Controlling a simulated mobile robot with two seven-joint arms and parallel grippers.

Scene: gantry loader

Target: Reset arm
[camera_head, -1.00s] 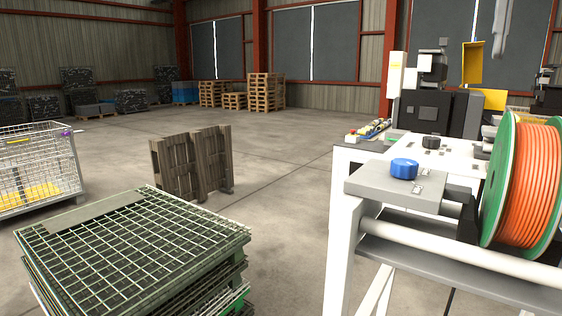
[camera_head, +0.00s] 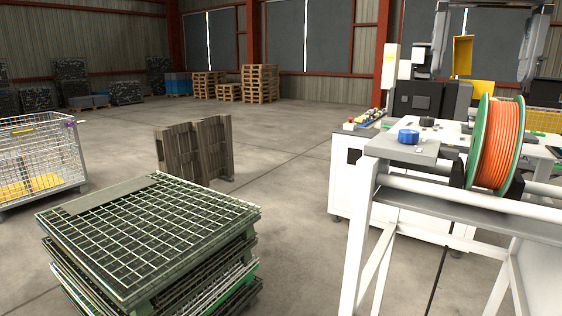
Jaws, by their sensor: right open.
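My right gripper (camera_head: 483,72) shows at the top right of the head view, partly cut off by the upper edge. Its two grey fingers hang down wide apart, with nothing between them. It is above and in front of the machine area, clear of the bench and the cable reel in the picture. My left gripper is out of view.
An orange cable reel (camera_head: 500,145) with green flanges sits on a white-framed stand at right. A blue round part (camera_head: 408,136) lies on the bench. Stacked green mesh crates (camera_head: 150,235), a wire cage (camera_head: 40,160) and wooden pallets (camera_head: 197,150) stand left. The middle floor is open.

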